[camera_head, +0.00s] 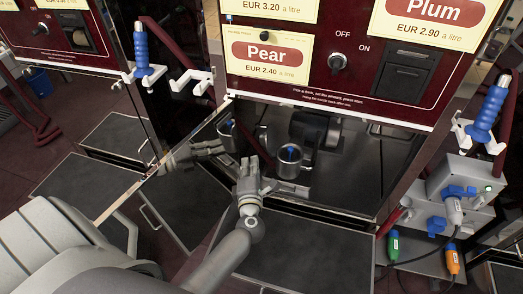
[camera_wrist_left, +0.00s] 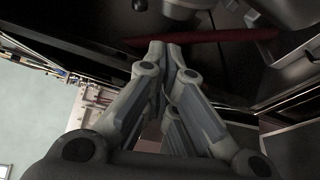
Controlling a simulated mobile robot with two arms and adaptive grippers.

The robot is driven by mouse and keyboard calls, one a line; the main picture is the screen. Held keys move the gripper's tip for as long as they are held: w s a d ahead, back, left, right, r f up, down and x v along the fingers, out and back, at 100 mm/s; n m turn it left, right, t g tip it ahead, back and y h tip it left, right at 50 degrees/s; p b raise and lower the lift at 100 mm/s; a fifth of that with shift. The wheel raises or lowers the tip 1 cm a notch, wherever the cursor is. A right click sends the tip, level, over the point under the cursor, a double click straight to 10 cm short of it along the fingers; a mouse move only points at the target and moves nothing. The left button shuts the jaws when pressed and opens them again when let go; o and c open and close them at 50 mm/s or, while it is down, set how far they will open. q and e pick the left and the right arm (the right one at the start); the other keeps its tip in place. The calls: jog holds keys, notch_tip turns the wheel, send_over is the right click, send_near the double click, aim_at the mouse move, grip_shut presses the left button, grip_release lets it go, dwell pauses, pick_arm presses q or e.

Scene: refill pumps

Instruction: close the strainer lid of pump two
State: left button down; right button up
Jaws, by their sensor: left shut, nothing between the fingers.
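A steel cup-shaped strainer (camera_head: 287,162) stands in the open bay under the panel with the Pear sign. A small blue part shows at its top; I cannot make out its lid or tell how far it is closed. My left gripper (camera_head: 253,168) is in front of the bay, just left of and nearer than the strainer. Its fingers are shut and empty. In the left wrist view the fingertips (camera_wrist_left: 160,48) meet in front of a dark red bar (camera_wrist_left: 215,38). A grey rounded part (camera_wrist_left: 182,8) shows beyond them. My right gripper is not in view.
A dark motor-like unit (camera_head: 312,128) sits behind the strainer. The shiny panel at left mirrors the gripper and strainer.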

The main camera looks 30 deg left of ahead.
aim_at(264, 135)
pick_arm(q)
jog(key=r+b+x, duration=0.1)
jog(key=b+x, duration=0.1)
jog(key=x, duration=0.7)
jog(key=shift+w+a+f, duration=0.3)
jog(key=shift+f, duration=0.2)
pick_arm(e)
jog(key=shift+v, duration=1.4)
